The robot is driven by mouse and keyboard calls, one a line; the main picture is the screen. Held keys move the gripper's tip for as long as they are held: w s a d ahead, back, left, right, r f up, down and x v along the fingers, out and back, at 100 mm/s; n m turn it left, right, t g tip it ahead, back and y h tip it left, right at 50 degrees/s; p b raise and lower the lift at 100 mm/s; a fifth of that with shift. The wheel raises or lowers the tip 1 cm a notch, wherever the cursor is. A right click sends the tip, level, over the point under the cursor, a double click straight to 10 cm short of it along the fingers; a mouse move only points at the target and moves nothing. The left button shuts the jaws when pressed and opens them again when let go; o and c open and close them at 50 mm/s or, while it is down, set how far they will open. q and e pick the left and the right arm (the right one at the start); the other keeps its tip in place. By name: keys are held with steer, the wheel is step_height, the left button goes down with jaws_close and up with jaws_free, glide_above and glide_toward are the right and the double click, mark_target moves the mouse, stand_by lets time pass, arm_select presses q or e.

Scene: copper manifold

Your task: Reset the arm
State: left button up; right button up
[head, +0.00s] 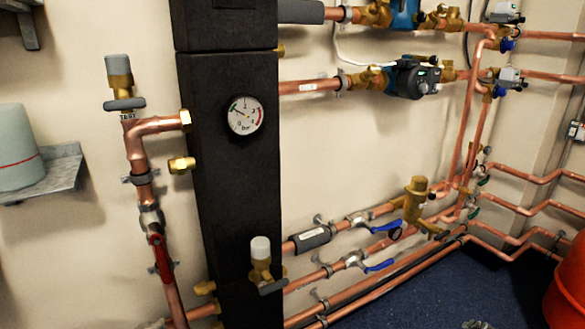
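Neither of my grippers nor any part of my arms shows in the head view. A copper manifold of pipes runs along the wall. A tall black block (235,190) stands left of centre with a round pressure gauge (245,115) on it. A copper pipe (138,160) with a brass vent (120,82) on top and a red-handled valve (159,255) stands left of the block. Another brass vent with a pale cap (261,262) is low at the block's front.
Pumps (412,78) sit on the upper pipes. Blue-handled valves (378,265) are on the lower pipes. A grey shelf (62,168) at the left holds a pale roll (18,150). A red vessel (568,285) stands at lower right. Some dark blue floor (450,290) is clear.

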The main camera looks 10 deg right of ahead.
steer(key=s+a+f+m+y, duration=0.25)
steer(key=a+m, duration=0.45)
steer(key=a, duration=0.4)
arm_select(q)
steer(key=s+a+f+g+p, duration=0.2)
steer(key=f+p, duration=0.1)
steer(key=f, duration=0.3)
steer(key=s+a+f+g+p, duration=0.2)
steer(key=f+p, duration=0.1)
steer(key=f, duration=0.3)
steer(key=shift+s+a+n+g+y, duration=0.3)
steer(key=shift+a+y, duration=0.1)
arm_select(e)
steer(key=s+d+f+g, duration=0.2)
steer(key=f, duration=0.4)
steer(key=s+d+f+g, duration=0.2)
steer(key=d+f+g, duration=0.1)
steer(key=f, duration=0.4)
steer(key=shift+d+h, duration=0.15)
steer(key=shift+h, duration=0.3)
